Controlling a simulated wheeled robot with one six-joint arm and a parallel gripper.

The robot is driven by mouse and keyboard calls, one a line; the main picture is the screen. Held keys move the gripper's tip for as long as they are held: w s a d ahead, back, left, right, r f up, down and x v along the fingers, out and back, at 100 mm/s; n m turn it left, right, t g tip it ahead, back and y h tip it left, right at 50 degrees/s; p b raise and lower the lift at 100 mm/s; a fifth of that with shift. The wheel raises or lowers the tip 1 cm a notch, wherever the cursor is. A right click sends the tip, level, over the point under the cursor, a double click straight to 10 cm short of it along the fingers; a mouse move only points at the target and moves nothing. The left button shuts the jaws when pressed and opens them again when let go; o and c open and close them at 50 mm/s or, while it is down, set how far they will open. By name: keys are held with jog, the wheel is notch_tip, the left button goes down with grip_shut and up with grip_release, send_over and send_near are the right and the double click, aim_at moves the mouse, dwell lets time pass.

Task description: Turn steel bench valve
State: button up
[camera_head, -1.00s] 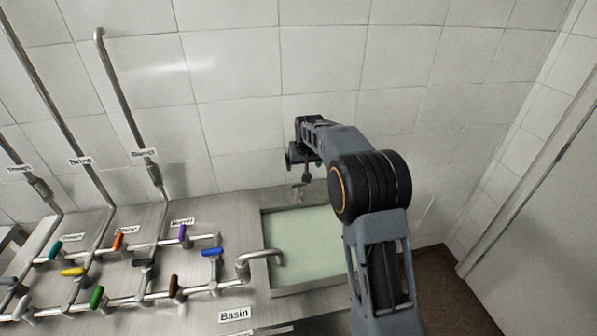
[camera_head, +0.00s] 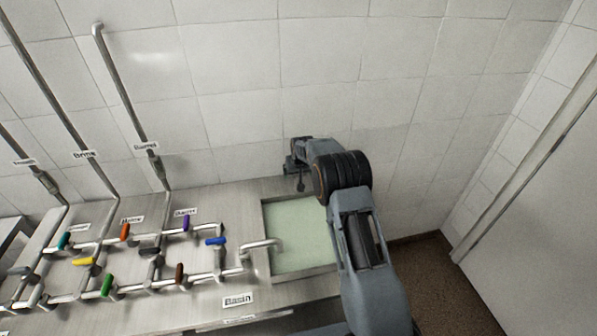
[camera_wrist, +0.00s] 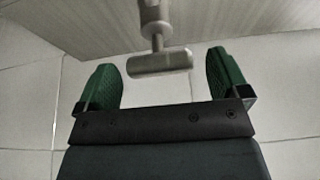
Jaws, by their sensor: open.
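My gripper (camera_wrist: 161,66) is open, with one green finger on each side of the handle. Gaps show between the handle's ends and both fingers, so I see no contact. In the head view my arm reaches over the basin to its back edge.
The basin (camera_head: 267,235) with pale green liquid lies below my arm. Left of it, the steel bench carries pipes with several coloured valve handles, including a blue one (camera_head: 215,241), and a spout (camera_head: 262,245). A tiled wall (camera_head: 320,90) stands close behind.

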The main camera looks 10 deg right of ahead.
jog(key=c, duration=0.9)
jog(key=shift+c, duration=0.2)
